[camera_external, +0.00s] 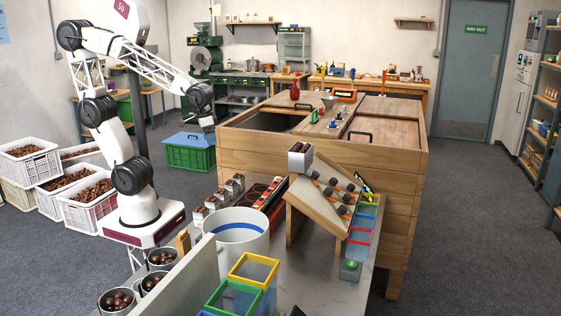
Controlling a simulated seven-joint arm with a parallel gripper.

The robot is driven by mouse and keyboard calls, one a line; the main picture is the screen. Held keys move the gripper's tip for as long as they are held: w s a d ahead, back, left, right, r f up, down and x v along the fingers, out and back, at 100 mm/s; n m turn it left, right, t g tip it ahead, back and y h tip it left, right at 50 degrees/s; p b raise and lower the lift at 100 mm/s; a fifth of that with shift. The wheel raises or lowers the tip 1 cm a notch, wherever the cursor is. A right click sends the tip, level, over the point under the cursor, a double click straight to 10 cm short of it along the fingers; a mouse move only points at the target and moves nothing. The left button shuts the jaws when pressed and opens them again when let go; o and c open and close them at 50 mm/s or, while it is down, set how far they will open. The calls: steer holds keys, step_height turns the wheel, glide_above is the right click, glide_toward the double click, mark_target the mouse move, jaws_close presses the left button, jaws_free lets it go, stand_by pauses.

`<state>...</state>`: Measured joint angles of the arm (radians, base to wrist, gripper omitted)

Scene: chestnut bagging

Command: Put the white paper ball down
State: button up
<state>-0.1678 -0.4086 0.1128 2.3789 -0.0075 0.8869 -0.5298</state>
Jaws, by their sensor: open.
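My gripper (207,123) hangs from the arm at the upper left, pointing down. It is open, in the air in front of the green crate and left of the wooden bench. It is small in the picture, and the gap between its fingers is hard to make out. A small pale patch at the fingertips is too small to tell apart from the fingers.
A green crate with a blue lid (190,157) stands on the floor. A white bucket (238,228), sloped rack (305,205) and coloured frames (235,298) crowd the front table. White crates (92,212) of chestnuts stand left.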

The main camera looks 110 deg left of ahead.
steer(key=s+d+m, duration=0.7)
steer(key=s+m, duration=0.1)
steer(key=s, duration=0.3)
steer(key=shift+r+t, duration=0.25)
steer(key=shift+t, duration=0.05)
